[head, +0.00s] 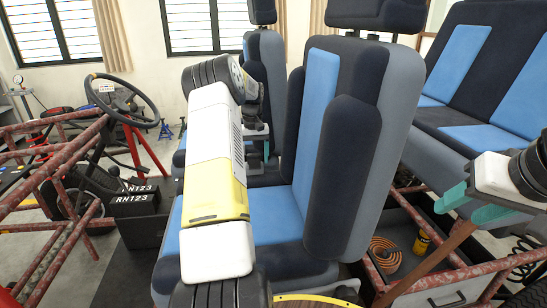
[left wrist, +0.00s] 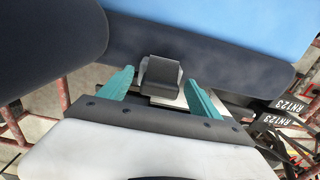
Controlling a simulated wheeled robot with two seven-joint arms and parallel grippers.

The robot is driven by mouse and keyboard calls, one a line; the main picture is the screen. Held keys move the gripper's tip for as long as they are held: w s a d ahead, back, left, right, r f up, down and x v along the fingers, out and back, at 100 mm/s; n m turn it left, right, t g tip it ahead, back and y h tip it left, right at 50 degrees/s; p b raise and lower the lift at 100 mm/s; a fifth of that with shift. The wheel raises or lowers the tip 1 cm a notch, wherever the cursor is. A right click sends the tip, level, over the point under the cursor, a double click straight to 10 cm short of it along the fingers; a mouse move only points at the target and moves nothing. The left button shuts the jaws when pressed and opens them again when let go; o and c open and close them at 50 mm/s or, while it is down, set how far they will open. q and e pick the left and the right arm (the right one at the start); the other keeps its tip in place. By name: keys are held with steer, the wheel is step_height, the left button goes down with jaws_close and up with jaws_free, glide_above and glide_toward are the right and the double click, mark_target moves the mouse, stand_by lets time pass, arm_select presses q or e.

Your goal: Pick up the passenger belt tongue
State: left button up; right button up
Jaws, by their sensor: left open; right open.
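My left gripper (left wrist: 160,77) has its two teal fingers apart in the left wrist view. In the head view my left gripper (head: 256,133) is beside the blue and dark passenger seat (head: 318,130), partly hidden by my arm. My right gripper (head: 456,212) is open and empty at the right, above an open bin.
A steering wheel (head: 121,100) and a red tube frame (head: 60,190) stand at the left. Black RN123 boxes (head: 135,203) stand beside the seat. The bin at the right holds an orange coil (head: 385,254) and a yellow can (head: 421,243). Another blue seat (head: 480,75) is behind.

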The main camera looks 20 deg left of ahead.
mark_target(254, 154)
arm_select(q)
steer(key=c, duration=1.5)
steer(key=shift+r, duration=0.1)
steer(key=shift+r, duration=0.55)
step_height(254, 154, up, 2)
steer(key=shift+r, duration=0.25)
steer(key=s, duration=0.5)
steer(key=s+r, duration=0.1)
steer(key=s, duration=1)
steer(key=shift+a+r, duration=0.1)
steer(key=shift+r, duration=0.05)
steer(key=shift+r, duration=0.15)
steer(key=shift+r, duration=3.05)
